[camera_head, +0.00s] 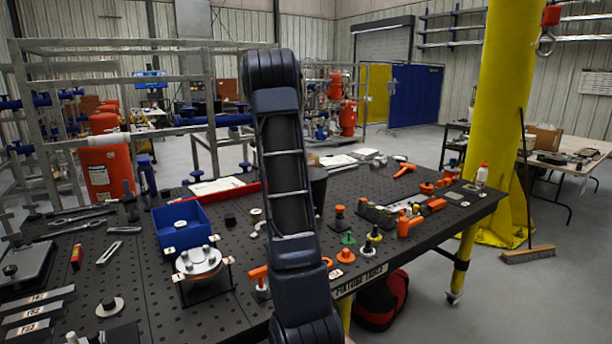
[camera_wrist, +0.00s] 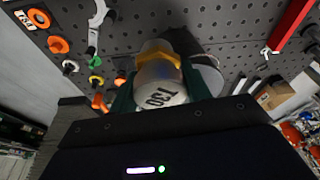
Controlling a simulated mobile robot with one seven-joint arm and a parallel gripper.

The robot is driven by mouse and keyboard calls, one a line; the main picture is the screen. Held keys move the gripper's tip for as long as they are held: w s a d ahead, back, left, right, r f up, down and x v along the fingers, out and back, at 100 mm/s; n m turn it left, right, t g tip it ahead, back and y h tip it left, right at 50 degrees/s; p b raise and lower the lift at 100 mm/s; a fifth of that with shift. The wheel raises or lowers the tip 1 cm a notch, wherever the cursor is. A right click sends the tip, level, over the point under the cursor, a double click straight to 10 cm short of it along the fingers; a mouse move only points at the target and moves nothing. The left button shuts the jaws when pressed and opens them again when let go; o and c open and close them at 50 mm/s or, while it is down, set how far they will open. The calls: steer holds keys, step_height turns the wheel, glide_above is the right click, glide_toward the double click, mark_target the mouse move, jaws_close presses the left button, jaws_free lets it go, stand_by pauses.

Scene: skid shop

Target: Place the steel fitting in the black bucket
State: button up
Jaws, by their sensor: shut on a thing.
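My gripper (camera_wrist: 158,82) shows in the wrist view with its dark green fingers on either side of the steel fitting (camera_wrist: 162,80). The fitting is a pale grey cylinder with black print, seen upside down, and an orange-yellow band at its far end. My gripper is shut on it. The black bucket (camera_head: 319,183) stands on the table in the head view, mostly hidden behind my arm. In the wrist view a grey round shape (camera_wrist: 210,76) lies just right of the fitting; I cannot tell if it is the bucket. The head view hides my gripper and the fitting.
The perforated black table (camera_head: 130,262) holds a blue bin (camera_head: 188,225) and a round flange on a stand (camera_head: 199,264) left of my arm. Several orange and black parts, including an orange-topped part (camera_head: 346,252), stand to the right. A yellow column (camera_head: 505,120) rises behind the table's right end.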

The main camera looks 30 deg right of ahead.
steer(key=w+d+m+g, duration=0.25)
steer(key=d+m, duration=0.75)
steer(key=d, duration=1.1)
steer(key=shift+y, duration=0.3)
step_height(320, 180, down, 26)
steer(key=shift+a+r, duration=0.1)
steer(key=shift+r, duration=0.15)
steer(key=shift+f, duration=0.1)
steer(key=o, duration=1.2)
steer(key=shift+c, duration=0.2)
steer(key=v, duration=1.2)
